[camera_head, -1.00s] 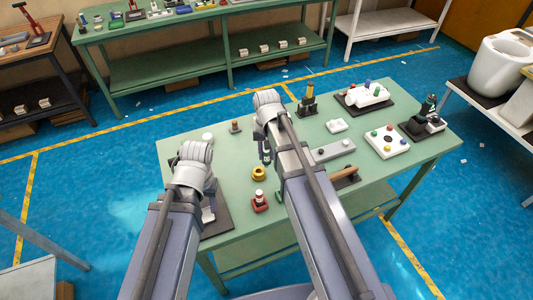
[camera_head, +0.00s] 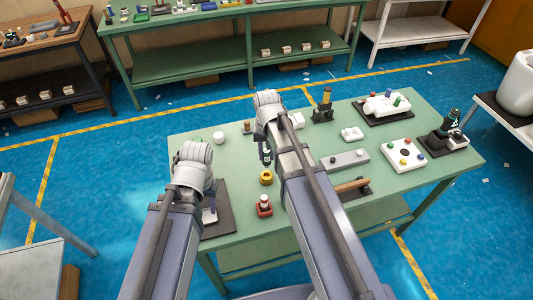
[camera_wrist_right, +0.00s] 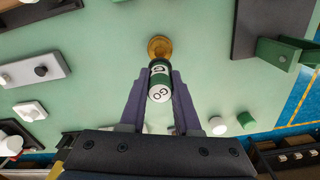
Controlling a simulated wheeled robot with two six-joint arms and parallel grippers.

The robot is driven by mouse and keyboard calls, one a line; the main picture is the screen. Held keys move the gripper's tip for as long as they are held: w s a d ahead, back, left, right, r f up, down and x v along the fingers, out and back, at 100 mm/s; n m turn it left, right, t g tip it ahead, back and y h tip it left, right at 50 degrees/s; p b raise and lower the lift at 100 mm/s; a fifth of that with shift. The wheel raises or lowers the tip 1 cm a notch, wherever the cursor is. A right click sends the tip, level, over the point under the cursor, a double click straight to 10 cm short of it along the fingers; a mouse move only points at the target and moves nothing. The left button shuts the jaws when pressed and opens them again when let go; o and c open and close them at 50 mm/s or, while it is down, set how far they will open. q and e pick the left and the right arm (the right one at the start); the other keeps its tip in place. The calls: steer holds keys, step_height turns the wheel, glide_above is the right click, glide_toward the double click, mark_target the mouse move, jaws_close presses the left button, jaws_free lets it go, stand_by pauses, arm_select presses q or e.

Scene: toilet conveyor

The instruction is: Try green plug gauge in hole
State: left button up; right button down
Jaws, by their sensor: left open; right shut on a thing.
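The green plug gauge (camera_wrist_right: 159,78) has a white end marked "GO" and sits between the fingers of my right gripper (camera_wrist_right: 158,92), which is shut on it. In the head view my right gripper (camera_head: 265,158) hangs just above the gold ring (camera_head: 266,177) with the hole. In the right wrist view the gold ring (camera_wrist_right: 160,47) lies just beyond the gauge's far end, which partly overlaps it; I cannot tell whether they touch. My left gripper (camera_head: 209,208) is open, low over a dark board, and partly hidden by its arm.
A red-based piece (camera_head: 264,205) stands close in front of the ring. A grey bar block (camera_head: 345,160), a wooden-handled tool (camera_head: 351,186) and a white plate with coloured knobs (camera_head: 404,155) lie to the right. A white cylinder (camera_head: 219,137) stands at the back left.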

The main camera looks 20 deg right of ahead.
mark_target(267, 166)
arm_select(q)
steer(key=shift+f+b, duration=2.1)
steer(key=shift+f, duration=0.2)
arm_select(e)
steer(key=shift+f, duration=2.3)
arm_select(q)
steer(key=shift+f+b, duration=1.2)
arm_select(e)
steer(key=shift+f, duration=1.25)
arm_select(q)
steer(key=shift+r, duration=0.15)
arm_select(e)
steer(key=shift+r, duration=0.15)
steer(key=shift+r+p, duration=2.3)
steer(key=shift+p, duration=0.1)
arm_select(q)
step_height(267, 166, up, 4)
steer(key=shift+r, duration=0.25)
